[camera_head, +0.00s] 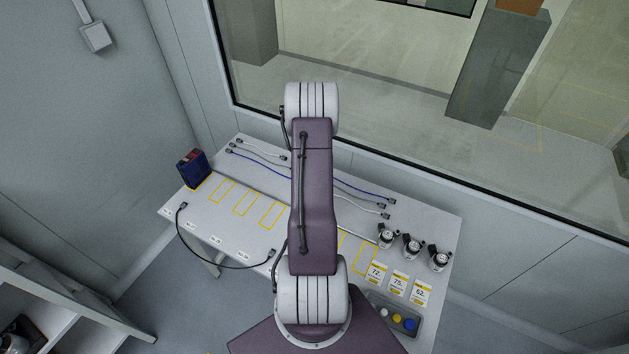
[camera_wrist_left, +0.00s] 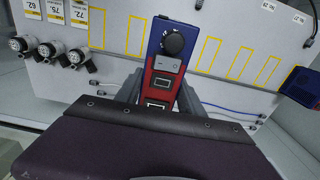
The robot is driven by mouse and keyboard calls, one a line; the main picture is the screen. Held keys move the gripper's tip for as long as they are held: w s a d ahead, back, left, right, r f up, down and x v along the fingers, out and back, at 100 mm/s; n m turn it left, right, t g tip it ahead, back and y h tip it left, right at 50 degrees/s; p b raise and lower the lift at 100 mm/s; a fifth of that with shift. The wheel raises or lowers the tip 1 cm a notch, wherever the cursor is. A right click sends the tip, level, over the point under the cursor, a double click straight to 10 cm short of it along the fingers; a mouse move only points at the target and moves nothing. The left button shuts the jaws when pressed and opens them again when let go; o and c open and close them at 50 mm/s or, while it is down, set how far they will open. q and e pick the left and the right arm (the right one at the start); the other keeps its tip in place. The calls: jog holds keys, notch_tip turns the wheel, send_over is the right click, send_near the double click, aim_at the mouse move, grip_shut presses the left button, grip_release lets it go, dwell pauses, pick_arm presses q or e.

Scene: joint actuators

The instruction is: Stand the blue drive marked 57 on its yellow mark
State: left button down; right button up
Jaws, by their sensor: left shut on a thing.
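In the left wrist view, my left gripper (camera_wrist_left: 160,92) is shut on a blue drive (camera_wrist_left: 167,68) with a red front and a round dark knob. Its number cannot be read, and the bench behind its base is hidden. In the head view my purple arm covers this drive and the gripper. A second blue drive (camera_head: 194,168) stands at the bench's left end by a yellow outline; it also shows at the right edge of the left wrist view (camera_wrist_left: 300,87). Several yellow outlines lie on the bench, such as this empty one (camera_head: 246,202). My right gripper is not in view.
Blue and white cables (camera_head: 250,160) lie along the back. A black cable (camera_head: 215,262) hangs over the front edge. A window stands behind.

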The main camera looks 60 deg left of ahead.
pick_arm(q)
jog(key=s+a+f+b, duration=0.2)
jog(key=a+f+b, duration=0.2)
jog(key=f+b, duration=0.5)
notch_tip(320, 180, down, 5)
jog(key=shift+r, duration=0.1)
jog(key=shift+f+b, duration=1.2)
jog(key=shift+f, duration=0.35)
jog(key=shift+s+f, duration=0.1)
jog(key=shift+f, duration=0.1)
jog(key=c, duration=0.6)
grip_release()
jog(key=shift+c, duration=0.2)
jog(key=shift+d, duration=0.1)
notch_tip(320, 180, up, 9)
jog(key=b, duration=0.2)
